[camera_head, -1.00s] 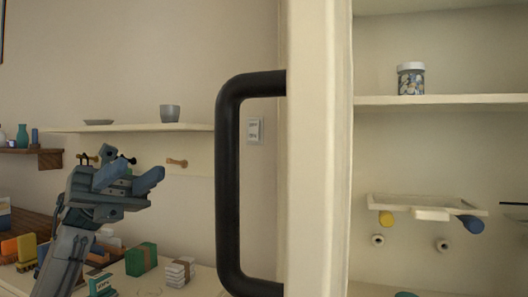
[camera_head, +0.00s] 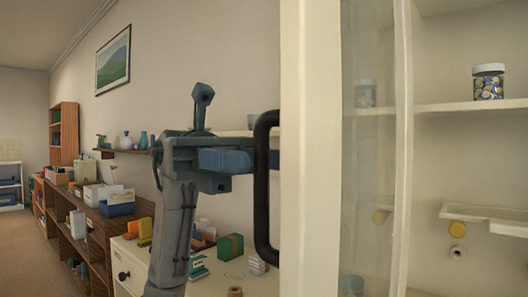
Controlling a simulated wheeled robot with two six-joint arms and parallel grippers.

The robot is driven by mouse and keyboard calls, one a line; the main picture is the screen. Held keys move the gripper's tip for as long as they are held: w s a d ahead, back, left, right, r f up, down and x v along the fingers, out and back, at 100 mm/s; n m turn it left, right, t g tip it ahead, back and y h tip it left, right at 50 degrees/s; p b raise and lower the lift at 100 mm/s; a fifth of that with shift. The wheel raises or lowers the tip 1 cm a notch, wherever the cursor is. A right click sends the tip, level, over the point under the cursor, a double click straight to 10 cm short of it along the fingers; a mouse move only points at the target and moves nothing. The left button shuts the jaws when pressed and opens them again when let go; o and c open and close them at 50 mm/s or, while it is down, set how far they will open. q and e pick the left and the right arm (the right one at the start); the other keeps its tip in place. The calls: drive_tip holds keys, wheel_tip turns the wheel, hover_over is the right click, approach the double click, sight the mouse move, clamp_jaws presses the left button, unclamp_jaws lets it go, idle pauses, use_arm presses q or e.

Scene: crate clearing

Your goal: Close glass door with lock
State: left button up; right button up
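The glass door's cream frame (camera_head: 311,150) stands upright, with its glass pane (camera_head: 372,135) turned steeply away from me. The open cabinet interior (camera_head: 465,75) shows to the right of the door. A black bar handle (camera_head: 262,200) is on the left of the frame. My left gripper (camera_head: 250,160) is level with the handle's upper half, its blue fingers pointing right and reaching the bar. A bit of finger shows between bar and frame. Whether the fingers grip the bar is unclear. No lock is visible. My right gripper is not in view.
A jar (camera_head: 488,82) stands on the cabinet's upper shelf, and a pale tray-like piece (camera_head: 490,214) is below. Behind my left arm is a cream cabinet top with a green box (camera_head: 230,246) and small items. A low brown shelf (camera_head: 95,220) runs along the left wall.

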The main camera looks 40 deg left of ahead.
use_arm(q)
drive_tip(key=shift+x, duration=1.05)
clamp_jaws()
